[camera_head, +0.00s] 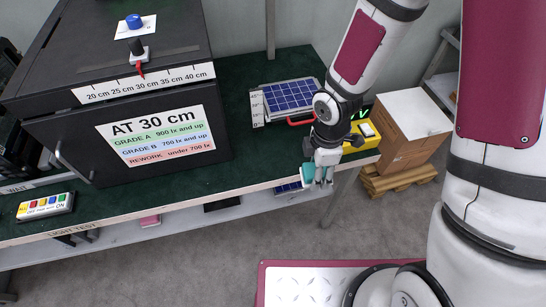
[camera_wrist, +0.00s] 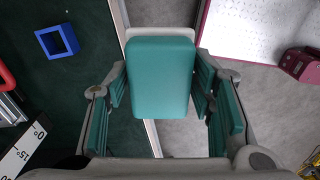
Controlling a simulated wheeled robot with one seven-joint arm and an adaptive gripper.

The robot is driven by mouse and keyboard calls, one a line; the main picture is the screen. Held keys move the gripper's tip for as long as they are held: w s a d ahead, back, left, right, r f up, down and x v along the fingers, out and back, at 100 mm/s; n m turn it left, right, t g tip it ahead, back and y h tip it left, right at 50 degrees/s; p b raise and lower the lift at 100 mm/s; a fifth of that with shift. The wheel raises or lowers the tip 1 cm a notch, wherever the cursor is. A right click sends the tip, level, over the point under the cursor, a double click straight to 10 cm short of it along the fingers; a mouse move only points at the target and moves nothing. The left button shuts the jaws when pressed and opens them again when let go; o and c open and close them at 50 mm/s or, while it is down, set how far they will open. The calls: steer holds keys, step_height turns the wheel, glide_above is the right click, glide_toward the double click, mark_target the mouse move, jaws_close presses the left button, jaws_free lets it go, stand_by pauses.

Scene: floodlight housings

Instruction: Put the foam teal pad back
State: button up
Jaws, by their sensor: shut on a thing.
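The foam teal pad (camera_wrist: 160,80) is a rounded teal block with a pale edge showing behind its top. It sits between the fingers of my gripper (camera_wrist: 160,100), which is shut on it. The fingers have teal linings on both sides of the pad. In the head view the pad (camera_head: 308,172) shows as a small teal patch at my gripper (camera_head: 318,178), which points down by the table's front edge near its right end. The wrist view shows the pad over the table edge. The fingers partly hide it in the head view.
The dark green table (camera_head: 240,160) holds a black test box (camera_head: 140,110), a solar panel (camera_head: 290,95) and a yellow device (camera_head: 362,135). A blue open square (camera_wrist: 57,41) lies on the green top. A cardboard box (camera_head: 410,130) stands right. A shelf (camera_head: 180,225) runs below.

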steer(key=shift+s+a+f+n, duration=0.15)
steer(key=shift+s+f+n, duration=0.2)
steer(key=shift+s+n, duration=0.25)
steer(key=shift+a+f+n, duration=0.1)
steer(key=shift+a+n, duration=0.1)
steer(key=shift+n, duration=0.1)
glide_above(273, 158)
steer(key=shift+f, duration=0.7)
steer(key=shift+f+p, duration=0.4)
steer(key=shift+f, duration=1.35)
steer(key=shift+f, duration=0.1)
steer(key=o, duration=0.7)
steer(key=shift+f, duration=0.1)
steer(key=o, duration=0.4)
steer(key=shift+w, duration=0.1)
